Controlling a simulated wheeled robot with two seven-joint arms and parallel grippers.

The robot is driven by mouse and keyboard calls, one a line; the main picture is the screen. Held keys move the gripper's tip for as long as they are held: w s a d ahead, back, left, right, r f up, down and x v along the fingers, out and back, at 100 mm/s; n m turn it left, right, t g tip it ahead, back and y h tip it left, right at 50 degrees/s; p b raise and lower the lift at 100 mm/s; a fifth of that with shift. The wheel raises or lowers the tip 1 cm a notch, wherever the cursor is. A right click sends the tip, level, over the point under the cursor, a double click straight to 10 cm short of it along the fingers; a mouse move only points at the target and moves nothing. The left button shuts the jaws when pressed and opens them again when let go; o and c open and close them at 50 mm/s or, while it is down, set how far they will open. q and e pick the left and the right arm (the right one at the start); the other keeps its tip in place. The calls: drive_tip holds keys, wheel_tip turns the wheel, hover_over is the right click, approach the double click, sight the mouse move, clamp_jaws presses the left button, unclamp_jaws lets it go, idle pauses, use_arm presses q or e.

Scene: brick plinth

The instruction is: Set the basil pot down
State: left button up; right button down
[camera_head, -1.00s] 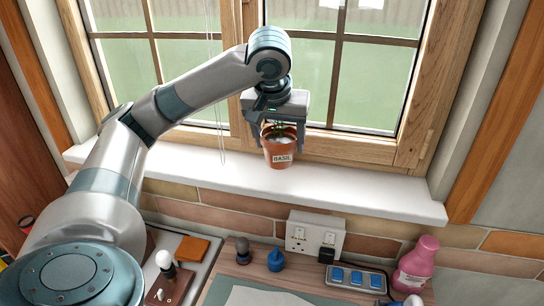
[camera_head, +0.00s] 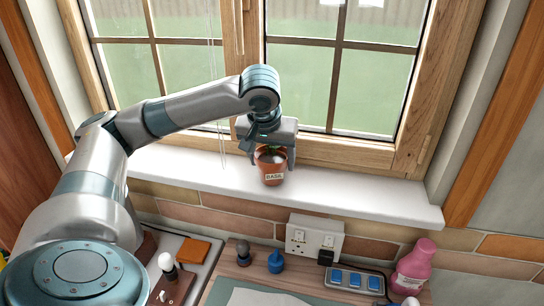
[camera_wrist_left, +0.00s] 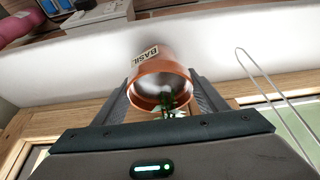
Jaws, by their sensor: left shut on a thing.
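The basil pot (camera_head: 273,178) is a small terracotta pot with a white BASIL label and a green plant inside. My left gripper (camera_head: 271,164) is shut on the pot from above, one finger on each side. The pot is upright over the white window sill (camera_head: 360,196), near its front edge. I cannot tell whether its base touches the sill. In the left wrist view the pot (camera_wrist_left: 158,72) sits between the two fingers (camera_wrist_left: 160,98), its rim towards the camera. My right gripper is not clearly in view.
A wooden window (camera_head: 400,150) stands close behind the pot. A blind cord (camera_head: 219,100) hangs left of it. Below are a socket (camera_head: 313,238), a pink bottle (camera_head: 414,265) and a blue-switched power strip (camera_head: 355,280). The sill to the right is clear.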

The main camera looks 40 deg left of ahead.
use_arm(q)
drive_tip(key=shift+f, duration=0.2)
drive_tip(key=o, duration=1.4)
drive_tip(key=shift+c, duration=0.2)
drive_tip(key=v, duration=1)
drive_tip(key=shift+r+b, duration=0.1)
drive_tip(key=shift+b, duration=0.3)
drive_tip(key=shift+v, duration=1)
